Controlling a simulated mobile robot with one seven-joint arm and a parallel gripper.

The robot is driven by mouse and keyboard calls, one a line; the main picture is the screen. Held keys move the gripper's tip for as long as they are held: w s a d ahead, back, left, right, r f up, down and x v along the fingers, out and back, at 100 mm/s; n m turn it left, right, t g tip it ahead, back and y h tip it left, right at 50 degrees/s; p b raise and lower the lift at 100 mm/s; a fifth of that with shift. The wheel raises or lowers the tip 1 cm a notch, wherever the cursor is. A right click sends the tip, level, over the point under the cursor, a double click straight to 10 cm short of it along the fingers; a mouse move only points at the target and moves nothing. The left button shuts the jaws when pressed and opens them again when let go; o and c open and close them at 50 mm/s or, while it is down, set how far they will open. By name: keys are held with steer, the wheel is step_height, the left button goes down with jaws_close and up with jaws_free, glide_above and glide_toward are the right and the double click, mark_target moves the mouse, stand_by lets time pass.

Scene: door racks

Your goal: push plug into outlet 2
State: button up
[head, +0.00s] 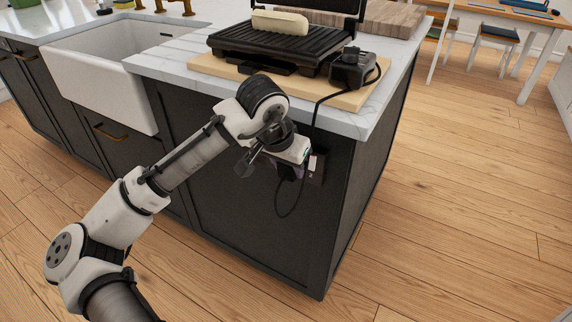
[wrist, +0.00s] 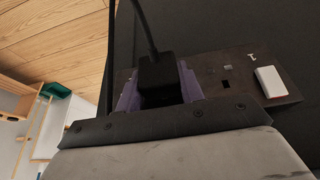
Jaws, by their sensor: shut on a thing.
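My gripper (wrist: 160,88) is shut on the black plug (wrist: 158,72), with a purple finger on each side of it. A black cord leaves the plug at the top of the wrist view. The dark outlet plate (wrist: 236,86) is on the dark cabinet panel, with small dark openings and a white switch (wrist: 270,81) to the right of the plug. In the head view my gripper (head: 291,168) is close to the outlet plate (head: 317,168) below the counter edge. The plug's prongs are hidden, so I cannot tell whether they are inside the socket.
The cord (head: 315,118) runs over the counter edge from a black grill (head: 280,42) on a wooden board (head: 350,100). A loop of cord hangs below my gripper. A white sink (head: 98,82) is at left.

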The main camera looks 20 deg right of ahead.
steer(key=shift+w+d, duration=0.15)
steer(key=o, duration=1.2)
steer(key=shift+c, duration=0.2)
steer(key=shift+d, duration=0.1)
steer(key=shift+r, duration=0.1)
steer(key=p+v, duration=0.1)
steer(key=v, duration=1.2)
steer(key=shift+a+r+p, duration=0.3)
steer(key=shift+p, duration=0.1)
steer(key=shift+c, duration=0.4)
